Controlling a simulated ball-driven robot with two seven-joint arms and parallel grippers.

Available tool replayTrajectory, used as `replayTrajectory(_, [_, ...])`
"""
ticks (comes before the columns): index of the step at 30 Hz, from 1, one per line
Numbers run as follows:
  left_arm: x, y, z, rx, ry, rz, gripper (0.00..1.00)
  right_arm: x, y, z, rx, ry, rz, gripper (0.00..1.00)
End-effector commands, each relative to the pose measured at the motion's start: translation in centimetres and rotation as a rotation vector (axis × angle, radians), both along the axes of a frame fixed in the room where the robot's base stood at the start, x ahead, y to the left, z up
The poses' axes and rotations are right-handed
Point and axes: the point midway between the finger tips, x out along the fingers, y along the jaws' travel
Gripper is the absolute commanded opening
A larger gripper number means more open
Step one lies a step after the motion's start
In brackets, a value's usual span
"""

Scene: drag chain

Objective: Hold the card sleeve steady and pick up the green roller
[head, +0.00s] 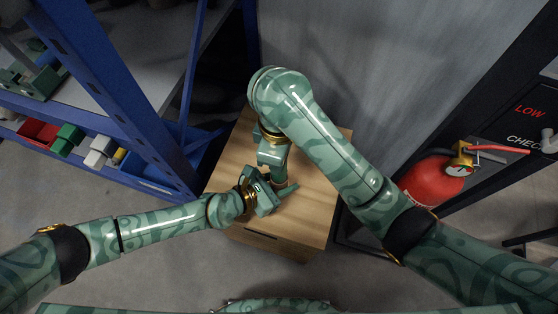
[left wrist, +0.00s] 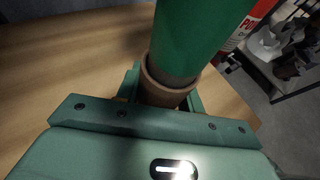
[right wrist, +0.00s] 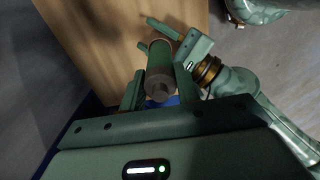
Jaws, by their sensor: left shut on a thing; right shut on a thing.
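The green roller (left wrist: 195,35) stands out of the brown card sleeve (left wrist: 164,92) in the left wrist view, its lower end inside the sleeve. My left gripper (left wrist: 162,88) is shut around the sleeve, one finger on each side. In the right wrist view my right gripper (right wrist: 160,90) is shut on the roller (right wrist: 159,60) near its grey end. My left gripper (right wrist: 165,35) shows beyond it, at the sleeve end. In the head view my left gripper (head: 280,193) and right gripper (head: 272,178) meet above the wooden table, and they mostly hide the roller and sleeve.
The wooden table top (head: 312,215) looks otherwise clear. A blue shelf rack (head: 105,75) with several coloured parts stands at the left. A red fire extinguisher (head: 432,182) is at the right. A grey wall panel (head: 365,60) stands behind the table.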

Motion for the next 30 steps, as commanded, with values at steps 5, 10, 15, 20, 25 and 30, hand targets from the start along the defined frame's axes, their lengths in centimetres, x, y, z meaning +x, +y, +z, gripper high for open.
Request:
replayTrajectory(5, [-0.1,0.1,-0.1,0.002,0.004,0.001,0.16,0.2,0.0,2.0,0.002,-0.009,0.001,0.00])
replayTrajectory(10, [-0.1,0.1,-0.2,0.002,0.004,0.001,0.16,0.0,0.0,2.5,0.000,-0.002,-0.001,0.00])
replayTrajectory(15, [-0.1,0.1,-0.2,0.002,0.005,0.000,0.16,0.0,0.0,2.5,0.001,0.000,-0.002,0.00])
replayTrajectory(20, [-0.1,0.1,-0.2,0.003,0.005,0.001,0.63,0.0,0.0,2.5,0.001,0.000,-0.001,0.00])
replayTrajectory(25, [-0.1,0.1,-0.1,0.002,0.004,0.001,0.63,0.0,0.0,2.5,0.001,0.000,-0.001,0.00])
replayTrajectory(30, [-0.3,0.5,0.0,0.001,0.006,0.003,0.63,0.0,0.0,2.5,0.002,-0.001,-0.001,0.00])
